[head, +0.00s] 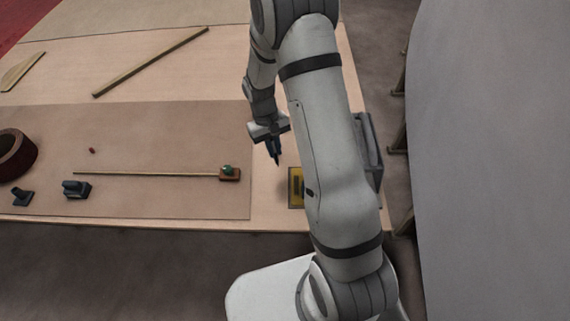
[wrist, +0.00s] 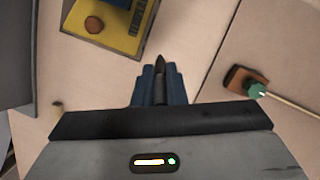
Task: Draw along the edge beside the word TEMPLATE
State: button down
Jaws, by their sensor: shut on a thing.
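My gripper (head: 275,150) is over the pale table top, right of the brown sheet (head: 150,140). In the wrist view my gripper (wrist: 157,88) has its blue fingers shut on a dark pointed marking tool (wrist: 160,66), whose tip points away from the wrist. The tool looks clear of the sheet; whether its tip touches the table I cannot tell. A yellow and dark plate (head: 295,188) lies right of the tip, partly hidden by my arm; the wrist view shows it (wrist: 122,42) with a round brown knob. I cannot read the word TEMPLATE anywhere.
A thin rod (head: 145,174) with a green knob and brown block (head: 229,174) lies on the sheet. A tape roll (head: 14,158) and small dark tools (head: 76,189) sit at left. A wooden strip (head: 150,62) and a curved thin piece (head: 21,70) lie farther back.

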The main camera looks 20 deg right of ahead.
jog(key=s+n+t+h+b, duration=0.2)
jog(key=s+n+b, duration=0.1)
jog(key=s+n, duration=0.55)
jog(key=shift+n, duration=0.85)
jog(key=shift+w+d+f+b, duration=0.15)
jog(key=shift+w+f+b, duration=0.1)
jog(key=shift+f+b, duration=0.55)
jog(key=shift+w+d+f+b, duration=0.2)
jog(key=shift+f+b, duration=0.35)
jog(key=shift+f, duration=0.35)
jog(key=shift+w+d+f+b, duration=0.15)
jog(key=shift+w+f+b, duration=0.1)
jog(key=shift+f+b, duration=0.55)
jog(key=shift+f, duration=0.35)
jog(key=shift+s, duration=0.25)
jog(key=shift+s+a+b, duration=0.2)
jog(key=shift+s+b, duration=0.15)
jog(key=shift+s, duration=0.15)
